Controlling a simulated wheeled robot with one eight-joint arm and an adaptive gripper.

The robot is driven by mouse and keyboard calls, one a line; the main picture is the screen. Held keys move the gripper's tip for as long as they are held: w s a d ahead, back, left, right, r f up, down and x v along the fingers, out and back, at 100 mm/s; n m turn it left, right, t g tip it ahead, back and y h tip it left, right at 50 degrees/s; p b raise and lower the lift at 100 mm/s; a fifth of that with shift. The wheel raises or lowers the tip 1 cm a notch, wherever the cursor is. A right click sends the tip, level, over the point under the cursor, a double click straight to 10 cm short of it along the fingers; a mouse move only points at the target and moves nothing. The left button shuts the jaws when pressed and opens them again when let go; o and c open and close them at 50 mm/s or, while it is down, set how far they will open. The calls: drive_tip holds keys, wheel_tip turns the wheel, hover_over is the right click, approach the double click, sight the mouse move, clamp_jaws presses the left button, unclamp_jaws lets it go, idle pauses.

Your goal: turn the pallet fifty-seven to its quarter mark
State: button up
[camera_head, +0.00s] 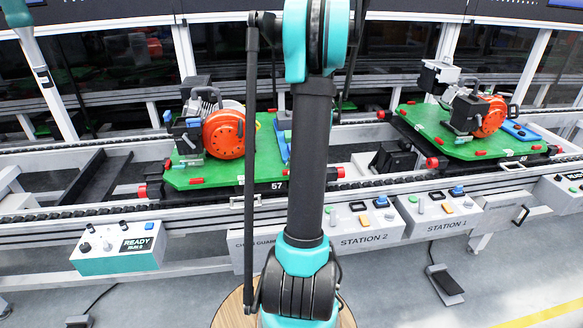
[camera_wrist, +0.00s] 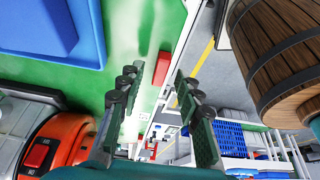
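Pallet 57 (camera_head: 215,178) is a green board on the conveyor behind the Station 2 box, with "57" on its front edge and red blocks along its sides. An engine with a round orange housing (camera_head: 224,134) and a blue tray (camera_head: 281,140) sit on it. My arm covers its right part. In the wrist view, the green surface (camera_wrist: 125,45), the blue tray (camera_wrist: 60,30) and the orange housing (camera_wrist: 58,140) are close. My gripper (camera_wrist: 156,85) is open and empty, its fingers apart near a red edge block (camera_wrist: 161,68). No contact can be made out. The fingers are hidden in the head view.
A second green pallet (camera_head: 465,143) with an engine stands at the right, by Station 1. Control boxes for Station 2 (camera_head: 362,224) and Station 1 (camera_head: 440,214) line the front rail, with a READY box (camera_head: 118,248) at left. A wooden barrel (camera_wrist: 285,50) is at the wrist view's right.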

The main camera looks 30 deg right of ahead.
drive_tip(key=v, duration=1.1)
drive_tip(key=shift+r, duration=0.1)
drive_tip(key=s+a+f+m+t+h, duration=0.1)
drive_tip(key=s+a+f+m, duration=0.3)
drive_tip(key=a, duration=0.5)
drive_tip(key=s+a+f+m+t+h, duration=0.1)
drive_tip(key=s+a+f+m, duration=0.3)
drive_tip(key=s+a, duration=0.4)
drive_tip(key=s+a+f+m+h, duration=0.2)
drive_tip(key=s+a+f+m, duration=0.3)
drive_tip(key=a, duration=0.5)
drive_tip(key=shift+s+m+t, duration=0.4)
drive_tip(key=shift+s+m, duration=0.15)
drive_tip(key=shift+m, duration=0.15)
drive_tip(key=shift+a, duration=0.1)
